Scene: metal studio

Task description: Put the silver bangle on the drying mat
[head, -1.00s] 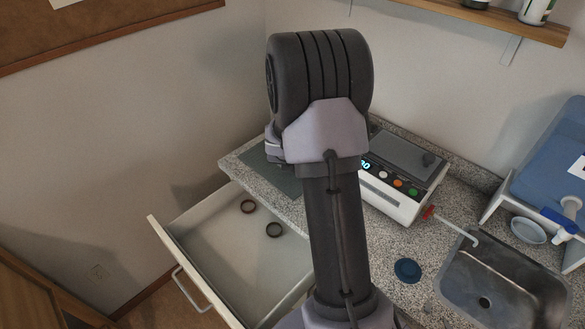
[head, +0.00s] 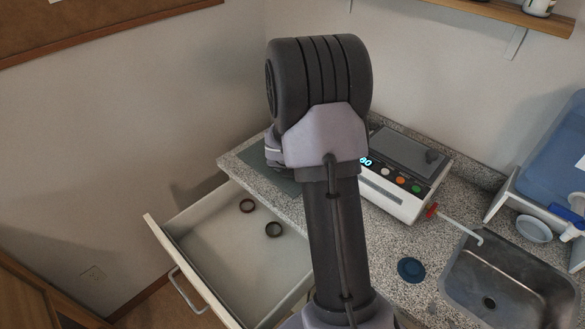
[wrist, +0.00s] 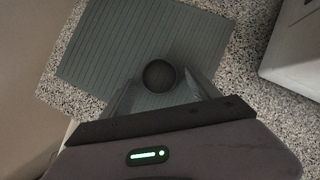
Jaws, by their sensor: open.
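The grey-green ribbed drying mat (wrist: 110,45) lies flat on the counter; part of it shows behind my arm in the head view (head: 284,181). A round dark-grey ring-like thing (wrist: 159,88), likely the silver bangle, is over the mat in the wrist view, within the mat's outline. Its shade is too dim to confirm silver, and whether it touches the mat is not clear. My gripper (wrist: 160,77) is open, with one finger on each side of this ring and small gaps visible. My arm hides the gripper and this ring in the head view.
Right of the mat stands a white device with buttons (head: 395,195). A blue round thing (head: 411,270) and a metal sink (head: 505,285) are farther right.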

